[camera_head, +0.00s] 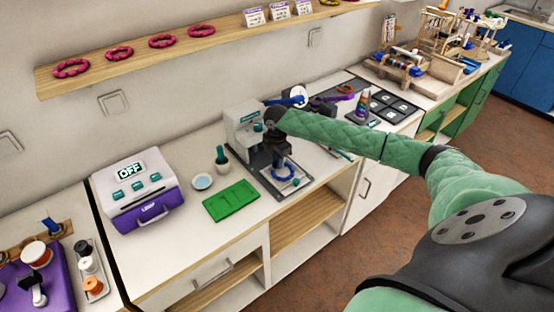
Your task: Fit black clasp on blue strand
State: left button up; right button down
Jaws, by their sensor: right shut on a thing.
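The blue strand (283,179) lies as a ring on a pale plate on the dark base of a grey-white bench machine. My right arm, in a green quilted sleeve, reaches in from the right. My right gripper (281,162) points down just above the strand, and its fingers are small and dark here. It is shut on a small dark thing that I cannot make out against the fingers. I cannot tell whether that thing touches the strand. I cannot pick out the black clasp for certain. My left gripper is not in view.
The grey-white machine (243,125) stands right behind my gripper. A purple-and-white lamp box (137,190) stands further left. A shelf (200,42) with pink rings runs above.

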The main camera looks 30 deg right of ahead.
dwell(0.3)
jog(key=c, duration=0.9)
grip_release()
jog(key=shift+r, duration=0.1)
jog(key=shift+r, duration=0.1)
